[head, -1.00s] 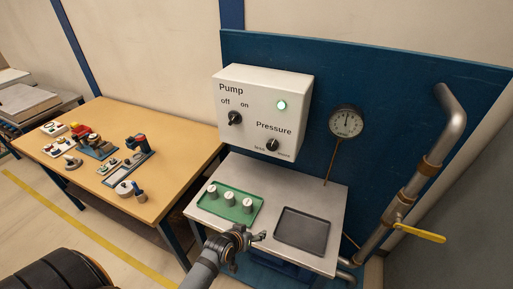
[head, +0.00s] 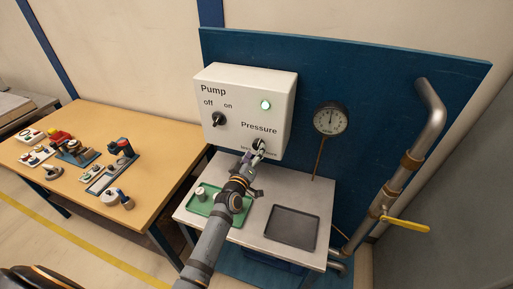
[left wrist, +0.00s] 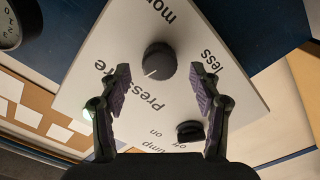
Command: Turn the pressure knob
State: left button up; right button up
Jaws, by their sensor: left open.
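The pressure knob (left wrist: 159,61) is a dark round knob with a white pointer line, on the white control box (head: 245,90). In the head view the knob (head: 259,144) is partly hidden by my gripper. My left gripper (head: 254,154) is at the lower front of the box, right by the knob. In the left wrist view the left gripper (left wrist: 160,90) is open, with its purple-padded fingers apart on either side of the knob and nothing between them touching it visibly. My right gripper is not in view.
The pump knob (head: 218,118) and a lit green lamp (head: 265,105) are on the same box. A gauge (head: 330,119) hangs to the right. Below are a green tray (head: 204,208) with white pieces and an empty dark tray (head: 291,227). A pipe with a yellow handle (head: 405,224) stands at right.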

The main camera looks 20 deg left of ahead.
aim_at(258, 145)
pick_arm(q)
jog(key=shift+w, duration=1.35)
jog(key=c, duration=1.1)
jog(key=shift+m+b, duration=0.3)
jog(key=shift+m, duration=0.4)
jog(key=shift+c, duration=0.2)
